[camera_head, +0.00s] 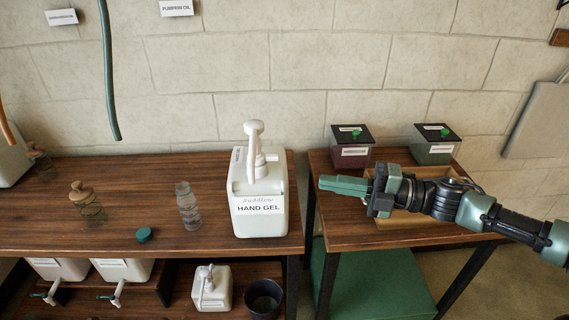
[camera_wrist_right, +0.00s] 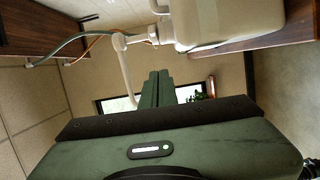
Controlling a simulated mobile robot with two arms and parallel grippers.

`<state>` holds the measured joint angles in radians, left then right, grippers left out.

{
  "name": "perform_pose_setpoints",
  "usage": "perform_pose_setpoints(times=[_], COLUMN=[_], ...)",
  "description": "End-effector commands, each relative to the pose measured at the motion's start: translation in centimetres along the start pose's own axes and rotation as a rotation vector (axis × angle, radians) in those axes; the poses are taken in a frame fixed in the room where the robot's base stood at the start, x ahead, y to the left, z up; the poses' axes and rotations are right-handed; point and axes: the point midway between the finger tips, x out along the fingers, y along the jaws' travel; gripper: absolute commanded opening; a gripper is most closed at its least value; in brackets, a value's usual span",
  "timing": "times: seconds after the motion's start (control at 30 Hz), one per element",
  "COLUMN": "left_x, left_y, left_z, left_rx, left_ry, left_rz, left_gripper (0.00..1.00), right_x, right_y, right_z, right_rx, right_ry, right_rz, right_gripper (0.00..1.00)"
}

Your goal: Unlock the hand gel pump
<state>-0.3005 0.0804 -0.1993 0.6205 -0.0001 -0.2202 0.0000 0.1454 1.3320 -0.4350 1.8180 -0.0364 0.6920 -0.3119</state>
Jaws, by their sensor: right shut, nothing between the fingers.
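The hand gel bucket (camera_head: 259,213) is a white container labelled "HAND GEL". It stands upright on the right end of the long wooden table. Its white pump (camera_head: 255,150) rises from the top, with the head up. My right gripper (camera_head: 328,184) comes in from the right and points left. Its green fingers are shut and empty, to the right of the bucket and apart from it. In the right wrist view, the shut fingers (camera_wrist_right: 157,88) show in the middle. My left gripper is not in view.
A glass bottle (camera_head: 187,206), a green cap (camera_head: 144,235) and a corked jar (camera_head: 86,201) stand left of the bucket. Two dark-lidded boxes (camera_head: 352,146) (camera_head: 436,144) and a wooden tray (camera_head: 398,221) are on the right table.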

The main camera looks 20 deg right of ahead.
Motion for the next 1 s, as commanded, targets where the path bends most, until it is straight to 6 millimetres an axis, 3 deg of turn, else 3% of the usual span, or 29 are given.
perform_pose_setpoints(times=[0.57, 0.77, 1.0], left_x=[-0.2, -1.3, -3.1], left_y=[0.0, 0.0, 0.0], left_z=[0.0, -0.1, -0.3], left_rx=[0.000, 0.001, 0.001], left_ry=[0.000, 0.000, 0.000], left_rz=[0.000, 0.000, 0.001], left_gripper=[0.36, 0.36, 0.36], right_x=[0.0, 2.9, 8.2], right_y=[0.8, 1.2, 1.2], right_z=[-0.4, -0.5, -0.7], right_rx=[-0.027, -0.029, -0.028], right_ry=[0.035, 0.037, 0.037], right_rz=[-0.004, 0.002, 0.000], right_gripper=[0.00, 0.00, 0.00])
